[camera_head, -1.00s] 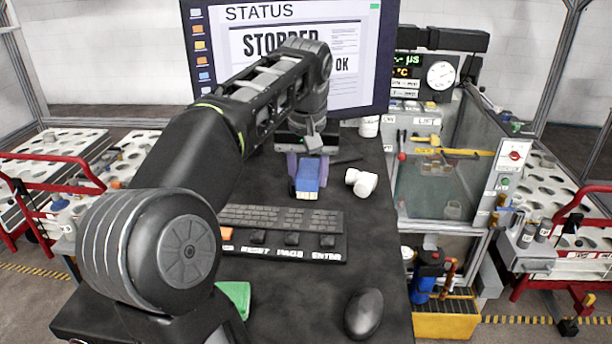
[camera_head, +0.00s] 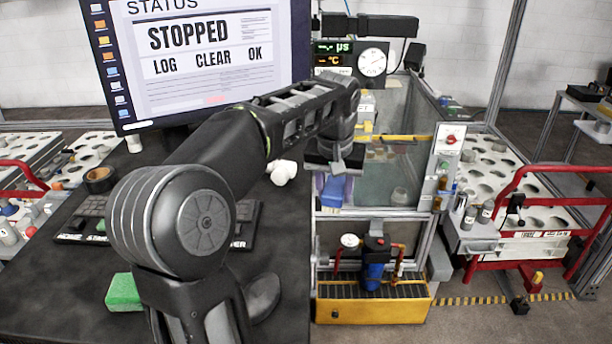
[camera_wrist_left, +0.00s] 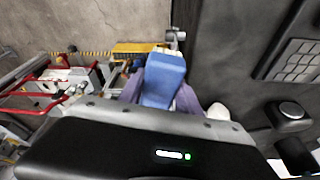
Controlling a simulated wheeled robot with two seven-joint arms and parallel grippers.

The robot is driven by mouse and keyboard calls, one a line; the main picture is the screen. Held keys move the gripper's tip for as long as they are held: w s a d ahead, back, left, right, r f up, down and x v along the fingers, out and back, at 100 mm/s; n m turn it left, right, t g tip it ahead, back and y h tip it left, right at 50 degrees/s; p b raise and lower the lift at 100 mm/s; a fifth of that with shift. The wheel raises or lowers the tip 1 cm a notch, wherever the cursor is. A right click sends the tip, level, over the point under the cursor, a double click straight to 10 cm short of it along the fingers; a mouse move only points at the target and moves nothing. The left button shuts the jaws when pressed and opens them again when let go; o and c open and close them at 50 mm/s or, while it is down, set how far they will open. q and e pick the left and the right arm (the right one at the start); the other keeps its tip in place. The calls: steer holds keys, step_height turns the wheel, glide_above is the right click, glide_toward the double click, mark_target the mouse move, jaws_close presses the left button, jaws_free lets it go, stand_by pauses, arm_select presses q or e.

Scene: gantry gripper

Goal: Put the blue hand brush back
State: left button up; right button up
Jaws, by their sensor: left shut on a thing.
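The blue hand brush (camera_head: 333,190) is held in my left gripper (camera_head: 334,180), just past the right edge of the dark desk and in front of the glass-walled station. In the left wrist view the brush (camera_wrist_left: 162,80) sits between the two purple fingers of the gripper (camera_wrist_left: 160,92), which are shut on it. My right gripper is in neither view.
The desk (camera_head: 60,290) carries a monitor (camera_head: 210,60), a keyboard partly behind my arm, a green sponge (camera_head: 123,292), a mouse (camera_head: 262,296) and a white cup-like piece (camera_head: 283,172). A yellow-framed unit (camera_head: 372,303) stands low beneath the station. A red-railed cart (camera_head: 520,240) is at the right.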

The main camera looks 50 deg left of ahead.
arm_select(q)
steer(key=w+d+f+m+b, duration=0.1)
steer(key=w+d+f+m, duration=0.1)
steer(key=d+f, duration=0.3)
steer(key=w+d+f+m+h+b, duration=0.1)
steer(key=d+f, duration=0.5)
steer(key=d, duration=0.6)
steer(key=w+d+f+m+b, duration=0.1)
steer(key=w+d+f+m, duration=0.3)
steer(key=d, duration=0.5)
steer(key=shift+d+f+t+h, duration=0.2)
steer(key=shift+f+t+h, duration=0.2)
steer(key=shift+f, duration=0.35)
